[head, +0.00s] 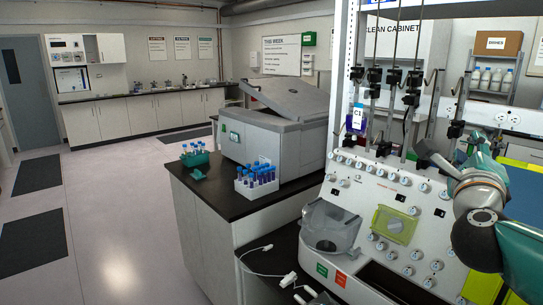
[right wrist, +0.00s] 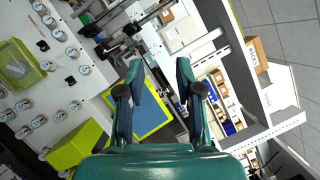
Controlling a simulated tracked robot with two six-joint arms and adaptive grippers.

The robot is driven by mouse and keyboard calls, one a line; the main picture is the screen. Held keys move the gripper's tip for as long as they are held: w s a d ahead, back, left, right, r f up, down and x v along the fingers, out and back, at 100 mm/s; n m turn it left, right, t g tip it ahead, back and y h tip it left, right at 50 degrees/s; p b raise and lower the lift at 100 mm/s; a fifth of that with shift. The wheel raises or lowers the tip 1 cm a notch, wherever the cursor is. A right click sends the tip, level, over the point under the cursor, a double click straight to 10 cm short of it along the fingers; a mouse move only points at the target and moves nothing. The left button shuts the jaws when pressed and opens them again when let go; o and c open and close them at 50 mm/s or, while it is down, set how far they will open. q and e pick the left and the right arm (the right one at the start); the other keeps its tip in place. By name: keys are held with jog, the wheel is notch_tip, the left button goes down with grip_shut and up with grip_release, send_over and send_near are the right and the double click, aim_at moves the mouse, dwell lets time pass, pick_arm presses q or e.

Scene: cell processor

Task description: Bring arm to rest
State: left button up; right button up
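My right arm comes in from the right edge of the head view, in front of the cell processor (head: 350,185). Its gripper (head: 452,150) is raised near the upper right of the processor's panel. In the right wrist view the two fingers of the right gripper (right wrist: 159,74) stand apart with nothing between them. The fingers touch nothing that I can make out. My left arm and gripper do not show in either view.
Metal poles with black clamps and a bag labelled C1 (head: 357,118) rise above the panel. Left of it, a dark bench holds a grey centrifuge (head: 275,125) and a white rack (head: 257,187) of blue-capped tubes. A shelf with bottles (head: 490,78) stands behind. Open floor lies left.

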jog(key=w+a+f+n+g+y, duration=0.15)
jog(key=w+f, duration=0.25)
jog(key=f, duration=0.8)
jog(key=w+f+n+g+y, duration=0.1)
jog(key=w+f+n+g, duration=0.15)
jog(key=f, duration=1.05)
jog(key=s+a+f+n+g+y, duration=0.1)
jog(key=s+a+f+n+y, duration=0.2)
jog(key=f, duration=0.9)
jog(key=a+f+n+g+y, duration=0.2)
jog(key=a+f+n, duration=0.15)
jog(key=f, duration=0.85)
jog(key=s+a+f+n+g+y, duration=0.2)
jog(key=s+a+f+n+g, duration=0.15)
jog(key=s+f, duration=0.45)
jog(key=s+a+f+n+g+y, duration=0.2)
jog(key=s+a+f+n, duration=0.2)
jog(key=s+f, duration=0.45)
jog(key=s+a+f+n+g+y, duration=0.1)
jog(key=s+a+n+g, duration=0.1)
jog(key=s, duration=0.4)
jog(key=s+a+f+n+g+y, duration=0.1)
jog(key=s+a+n+g, duration=0.1)
jog(key=s+a+n, duration=0.3)
jog(key=shift+s+a+f+n, duration=0.15)
jog(key=shift+s+f+n, duration=0.25)
jog(key=shift+s+n, duration=0.85)
